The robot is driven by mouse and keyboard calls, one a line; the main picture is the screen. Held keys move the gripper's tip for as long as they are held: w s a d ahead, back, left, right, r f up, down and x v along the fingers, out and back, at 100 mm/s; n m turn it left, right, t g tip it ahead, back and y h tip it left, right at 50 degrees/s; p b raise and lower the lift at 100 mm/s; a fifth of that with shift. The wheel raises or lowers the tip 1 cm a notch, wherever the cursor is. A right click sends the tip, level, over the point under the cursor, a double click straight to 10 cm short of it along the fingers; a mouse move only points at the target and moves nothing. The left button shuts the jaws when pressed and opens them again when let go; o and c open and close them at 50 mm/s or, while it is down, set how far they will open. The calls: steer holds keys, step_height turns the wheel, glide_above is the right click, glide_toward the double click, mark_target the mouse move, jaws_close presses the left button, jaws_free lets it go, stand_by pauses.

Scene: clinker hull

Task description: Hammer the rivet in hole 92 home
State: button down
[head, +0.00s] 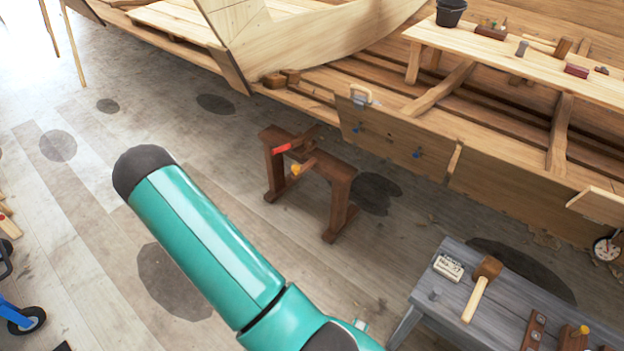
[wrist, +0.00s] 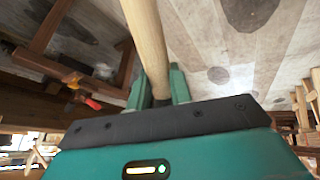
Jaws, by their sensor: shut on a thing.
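My gripper (wrist: 160,82) is shut on a round pale wooden handle (wrist: 147,38), which runs up out of the top of the wrist view. The far end of the handle is out of frame, so I cannot tell which tool it belongs to. The head view shows my teal arm but not the gripper. The planked hull side (head: 400,140) is at upper right in the head view, with small blue fittings (head: 417,153) on it. I cannot make out hole 92 or its rivet.
A brown trestle (head: 340,176) with red and yellow-ended tools stands before the hull. A grey bench (head: 405,325) at lower right holds a wooden mallet (head: 480,287), a card (head: 448,267) and small blocks. A wheeled blue item (head: 22,318) is at lower left. Open floor lies left.

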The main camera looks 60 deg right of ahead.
steer(key=s+d+r+m+h, duration=0.25)
steer(key=s+d+h, duration=0.3)
steer(key=d, duration=0.45)
steer(key=s+d+r+m+h, duration=0.25)
steer(key=s+d+h, duration=0.3)
steer(key=d, duration=0.55)
steer(key=s+d+r+m+g+h, duration=0.1)
steer(key=s+d+r+g+h, duration=0.1)
steer(key=s+d+r, duration=0.3)
steer(key=s+d+r+m+g+h, duration=0.2)
steer(key=s+d+r+g+h, duration=0.1)
steer(key=s, duration=0.9)
steer(key=shift+d+r+g+h, duration=0.3)
steer(key=shift+d+r+g, duration=0.5)
steer(key=shift+d, duration=0.8)
steer(key=shift+r, duration=0.1)
